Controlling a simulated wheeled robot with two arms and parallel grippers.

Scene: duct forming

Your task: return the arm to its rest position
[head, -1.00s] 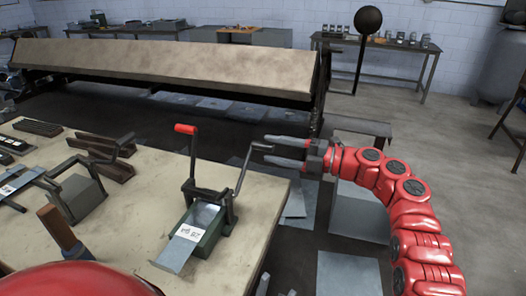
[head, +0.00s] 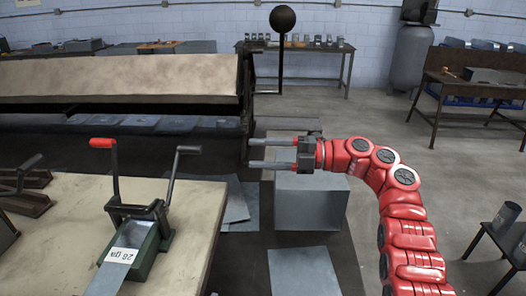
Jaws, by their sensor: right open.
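My right arm is red and curves in from the lower right in the head view. Its gripper (head: 270,153) points left, with its two grey fingers apart and nothing between them. It is in the air past the right edge of the workbench (head: 200,205), clear of the bench top. A small green hand-cranked machine (head: 146,245) with a red-handled lever stands on the bench to the left of the gripper. My left gripper is not in view.
A grey metal box (head: 310,203) and flat sheets (head: 303,271) lie below the right arm. A long forming machine (head: 120,80) stands behind the bench. A small dark table (head: 497,245) is at the right. Open floor (head: 400,130) lies at the back right.

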